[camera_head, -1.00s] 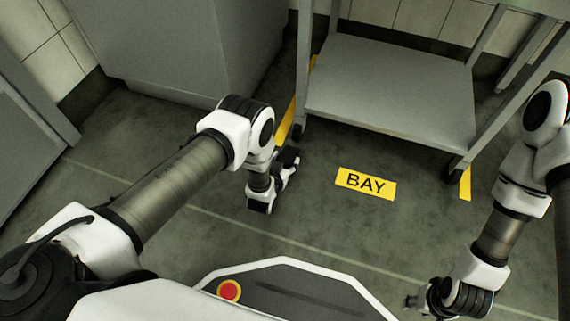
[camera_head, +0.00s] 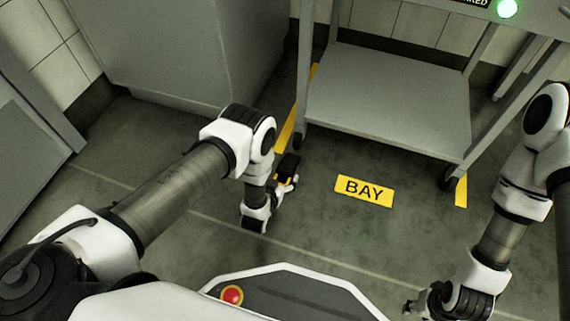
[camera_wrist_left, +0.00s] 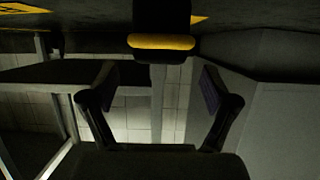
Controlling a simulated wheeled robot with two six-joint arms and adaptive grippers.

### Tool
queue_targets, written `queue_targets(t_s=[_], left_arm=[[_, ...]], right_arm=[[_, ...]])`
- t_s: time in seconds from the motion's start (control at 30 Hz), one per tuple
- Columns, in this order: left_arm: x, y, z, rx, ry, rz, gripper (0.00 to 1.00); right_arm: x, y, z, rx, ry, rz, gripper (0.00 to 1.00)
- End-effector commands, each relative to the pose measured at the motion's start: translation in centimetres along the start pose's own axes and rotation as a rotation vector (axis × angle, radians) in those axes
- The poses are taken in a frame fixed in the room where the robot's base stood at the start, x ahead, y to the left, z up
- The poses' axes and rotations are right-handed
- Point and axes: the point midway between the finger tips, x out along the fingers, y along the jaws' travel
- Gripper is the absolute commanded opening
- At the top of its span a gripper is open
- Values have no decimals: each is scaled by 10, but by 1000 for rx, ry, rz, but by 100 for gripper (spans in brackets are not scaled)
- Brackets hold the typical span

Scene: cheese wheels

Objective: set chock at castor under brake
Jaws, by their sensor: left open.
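The black chock with a yellow stripe (camera_head: 287,166) is on the floor just in front of the trolley's left front castor (camera_head: 298,141); whether they touch, I cannot tell. In the left wrist view the chock (camera_wrist_left: 162,44) shows beyond the fingertips, centred between them. My left gripper (camera_head: 286,183) is low over the floor at the near side of the chock; its open fingers (camera_wrist_left: 160,78) are apart with nothing between them. The right front castor (camera_head: 449,178) stands by a yellow floor strip. My right gripper (camera_head: 412,304) is at the bottom right, far from the chock, its fingers unclear.
The grey trolley (camera_head: 385,95) has a lower shelf and a green light (camera_head: 508,8) above, beside a partly cut-off sign. A yellow BAY label (camera_head: 364,190) lies on the floor. A grey cabinet (camera_head: 180,50) stands left.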

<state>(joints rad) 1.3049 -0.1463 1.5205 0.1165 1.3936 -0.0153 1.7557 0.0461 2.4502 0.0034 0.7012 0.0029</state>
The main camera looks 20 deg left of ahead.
Motion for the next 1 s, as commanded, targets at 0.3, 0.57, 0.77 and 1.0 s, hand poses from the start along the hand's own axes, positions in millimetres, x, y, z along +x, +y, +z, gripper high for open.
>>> queue_targets(t_s=[0.3,0.57,0.77,1.0], left_arm=[[-67,0,-3,0,-1,0,87],[-70,-1,0,0,-4,0,87],[-118,-41,10,11,-384,-34,87],[-304,-65,4,-60,-1086,-45,87]], right_arm=[[-38,-1,2,-8,-5,-1,40],[-37,-1,2,-9,-6,-1,40],[-37,-1,2,-9,-5,-1,40],[-36,-1,2,-9,-5,-1,40]])
